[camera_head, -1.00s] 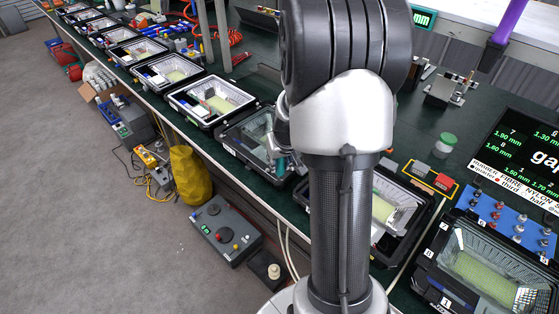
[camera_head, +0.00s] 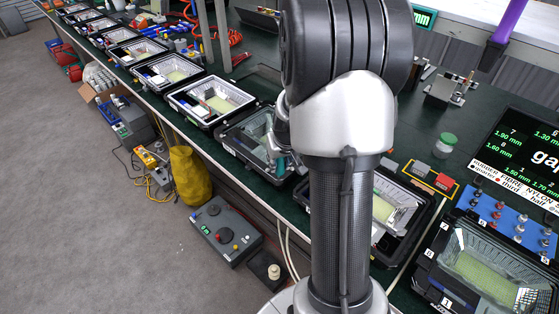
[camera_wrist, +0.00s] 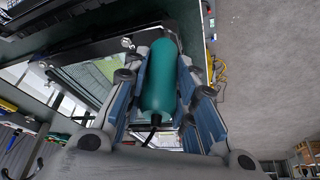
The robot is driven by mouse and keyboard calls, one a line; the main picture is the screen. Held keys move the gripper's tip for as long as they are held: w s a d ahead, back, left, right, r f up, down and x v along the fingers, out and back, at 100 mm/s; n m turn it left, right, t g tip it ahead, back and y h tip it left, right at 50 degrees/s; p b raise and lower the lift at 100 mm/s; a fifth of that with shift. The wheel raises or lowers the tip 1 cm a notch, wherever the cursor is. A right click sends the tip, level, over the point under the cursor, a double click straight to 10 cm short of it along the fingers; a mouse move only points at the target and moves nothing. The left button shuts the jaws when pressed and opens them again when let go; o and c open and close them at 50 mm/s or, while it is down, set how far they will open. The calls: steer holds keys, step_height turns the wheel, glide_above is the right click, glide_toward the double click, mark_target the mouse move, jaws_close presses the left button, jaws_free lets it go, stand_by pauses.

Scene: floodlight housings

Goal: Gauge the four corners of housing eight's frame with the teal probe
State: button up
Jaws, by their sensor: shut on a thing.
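My gripper (camera_wrist: 160,100) is shut on the teal probe (camera_wrist: 158,82), a rounded teal body with a black cable at its near end, held between blue-padded fingers. In the head view the teal probe (camera_head: 281,166) shows small at the near edge of a black-framed housing (camera_head: 232,146), left of my arm. That housing's frame also shows in the wrist view (camera_wrist: 128,43), under and beside the probe. The probe's tip is hidden, so I cannot tell whether it touches the frame. I cannot read which housing is number eight.
More housings, such as one with a white block (camera_head: 212,98), line the green bench up to the left. Another housing (camera_head: 408,225) is partly behind my arm. A lettered housing (camera_head: 490,265) and a gap screen (camera_head: 525,155) stand at the right.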

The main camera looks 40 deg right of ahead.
steer(key=shift+r+p, duration=2.35)
steer(key=shift+r, duration=0.7)
steer(key=shift+f, duration=0.1)
steer(key=o, duration=0.4)
steer(key=shift+a, duration=0.1)
steer(key=c, duration=0.4)
